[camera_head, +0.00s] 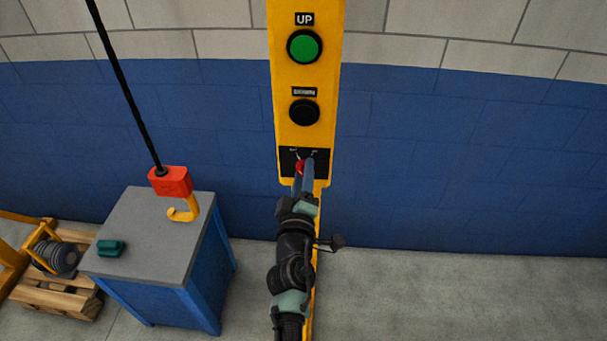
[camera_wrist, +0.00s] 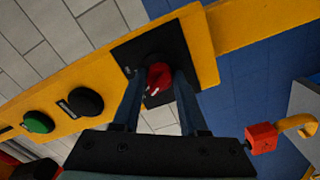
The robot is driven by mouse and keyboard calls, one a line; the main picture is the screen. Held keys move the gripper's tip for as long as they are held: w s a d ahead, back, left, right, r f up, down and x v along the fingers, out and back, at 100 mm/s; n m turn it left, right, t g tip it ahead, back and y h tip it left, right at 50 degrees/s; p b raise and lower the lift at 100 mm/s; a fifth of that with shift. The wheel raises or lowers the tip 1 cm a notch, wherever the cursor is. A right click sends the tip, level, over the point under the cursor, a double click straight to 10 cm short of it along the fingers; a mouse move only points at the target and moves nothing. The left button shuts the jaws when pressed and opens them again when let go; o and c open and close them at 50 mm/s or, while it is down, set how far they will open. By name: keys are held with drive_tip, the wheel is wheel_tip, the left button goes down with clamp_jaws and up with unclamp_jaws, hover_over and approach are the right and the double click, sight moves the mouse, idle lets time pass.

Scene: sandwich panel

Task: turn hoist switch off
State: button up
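The hoist switch is a red rotary knob (camera_head: 300,166) on a black plate at the lower end of a yellow control panel (camera_head: 283,60). In the wrist view the red knob (camera_wrist: 159,77) lies between the tips of my two blue fingers. My gripper (camera_head: 303,174) reaches up to the knob from below, and its fingers hide part of it. The fingers stand apart on either side of the knob in the wrist view (camera_wrist: 157,88). I cannot tell whether they touch it. The labels beside the knob are too small to read.
Above the switch are a black button (camera_head: 304,112) and a green UP button (camera_head: 304,47). At left, a red hoist block (camera_head: 171,181) with a yellow hook hangs on a cable over a grey-topped blue cabinet (camera_head: 150,235). The floor at right (camera_head: 460,290) is clear.

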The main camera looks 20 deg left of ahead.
drive_tip(key=o, duration=0.4)
drive_tip(key=p+v, duration=0.2)
drive_tip(key=v, duration=1.1)
drive_tip(key=shift+p, duration=0.4)
